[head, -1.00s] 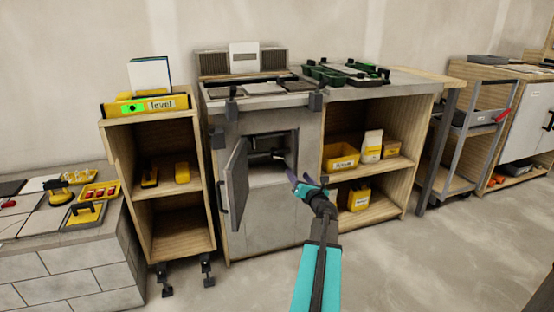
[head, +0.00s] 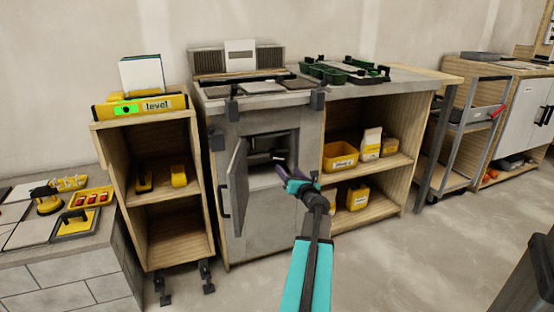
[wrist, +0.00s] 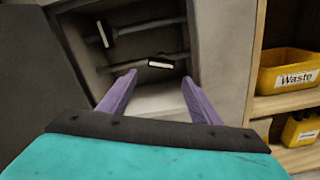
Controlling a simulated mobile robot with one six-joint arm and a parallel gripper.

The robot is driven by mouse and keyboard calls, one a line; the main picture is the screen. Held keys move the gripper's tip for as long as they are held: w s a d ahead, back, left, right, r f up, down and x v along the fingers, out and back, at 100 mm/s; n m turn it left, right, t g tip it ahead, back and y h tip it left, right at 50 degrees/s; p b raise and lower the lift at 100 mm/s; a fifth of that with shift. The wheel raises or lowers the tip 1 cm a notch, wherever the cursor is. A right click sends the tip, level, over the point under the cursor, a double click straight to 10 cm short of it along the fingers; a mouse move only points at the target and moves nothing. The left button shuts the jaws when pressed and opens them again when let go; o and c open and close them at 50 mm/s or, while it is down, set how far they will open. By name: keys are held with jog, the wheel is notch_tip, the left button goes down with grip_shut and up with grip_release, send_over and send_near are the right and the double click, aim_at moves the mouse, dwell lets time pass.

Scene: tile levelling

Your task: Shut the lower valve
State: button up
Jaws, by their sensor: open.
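The lower valve (wrist: 160,63) is a dark lever with a white face, lying roughly along the lower pipe (wrist: 125,66) inside the open cabinet in the wrist view. The upper valve (wrist: 105,33) has a similar lever, standing across the upper pipe (wrist: 150,26). My gripper (wrist: 158,77) is open and empty; its two purple fingers point into the cabinet, and in the picture the lower valve lies just beyond and between their tips. In the head view my gripper (head: 298,173) is at the right side of the cabinet opening, and the valves are too small to tell apart.
The cabinet door (head: 236,188) stands open to the left of the opening. Right of the opening are shelves with yellow bins, one labelled Waste (wrist: 290,77). A grey worktop (head: 262,100) with tiles lies above. The floor in front is clear.

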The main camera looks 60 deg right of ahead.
aim_at(277, 158)
jog(key=shift+b+x, duration=1.9)
jog(key=shift+x, duration=4.9)
jog(key=shift+s+d+f, duration=0.1)
jog(key=c, duration=0.8)
jog(key=shift+o, duration=0.2)
jog(key=shift+a+f, duration=0.1)
jog(key=shift+a, duration=0.3)
jog(key=shift+d+r+p, duration=0.25)
jog(key=shift+d+p, duration=0.05)
